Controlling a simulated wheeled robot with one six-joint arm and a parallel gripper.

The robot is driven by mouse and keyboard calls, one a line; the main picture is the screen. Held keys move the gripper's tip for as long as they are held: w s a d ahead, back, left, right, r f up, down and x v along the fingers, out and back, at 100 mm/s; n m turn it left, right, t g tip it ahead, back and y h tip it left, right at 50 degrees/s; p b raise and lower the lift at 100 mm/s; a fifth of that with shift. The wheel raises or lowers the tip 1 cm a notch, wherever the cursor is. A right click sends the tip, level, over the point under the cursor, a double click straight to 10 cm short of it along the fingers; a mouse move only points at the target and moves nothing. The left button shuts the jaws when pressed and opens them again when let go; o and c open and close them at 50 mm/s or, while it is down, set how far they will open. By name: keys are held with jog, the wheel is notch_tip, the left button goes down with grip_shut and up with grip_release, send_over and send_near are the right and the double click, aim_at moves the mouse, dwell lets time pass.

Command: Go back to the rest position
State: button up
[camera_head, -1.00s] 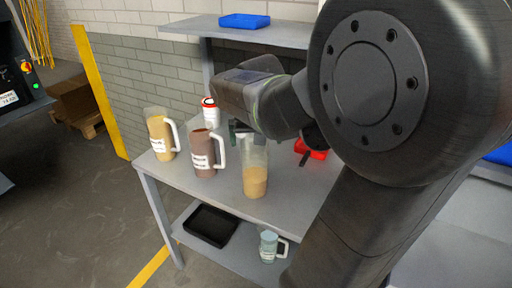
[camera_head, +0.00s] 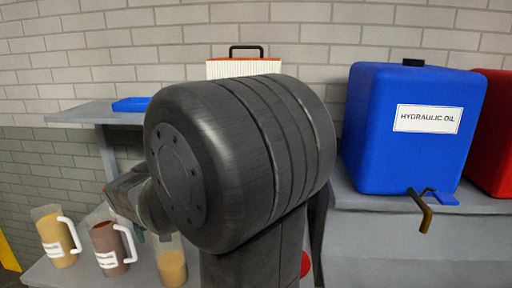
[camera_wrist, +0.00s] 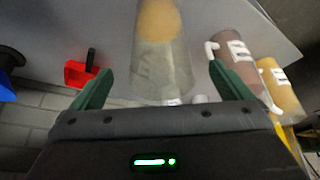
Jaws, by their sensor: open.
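My gripper (camera_wrist: 163,88) is open in the wrist view, its two green fingers spread apart with nothing clasped. A clear container with tan contents (camera_wrist: 160,62) stands on the grey table just ahead of and between the fingertips; I cannot tell whether they touch it. It also shows in the head view (camera_head: 172,266), partly hidden by my arm. In the head view my gripper is hidden behind my own arm. A brown pitcher (camera_head: 110,250) and a tan pitcher (camera_head: 57,240), both with white handles, stand left of the container.
A red object with a black handle (camera_wrist: 82,73) lies near the table edge. A blue hydraulic oil tank (camera_head: 400,150) with a tap stands at right beside a red tank (camera_head: 497,130). A blue tray (camera_head: 131,104) sits on a shelf, with a white, orange-edged box (camera_head: 241,67) behind my arm.

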jog(key=shift+w+x, duration=0.15)
jog(key=shift+x, duration=1.1)
jog(key=shift+w+x, duration=0.15)
jog(key=shift+x, duration=1.05)
jog(key=shift+a+r, duration=0.15)
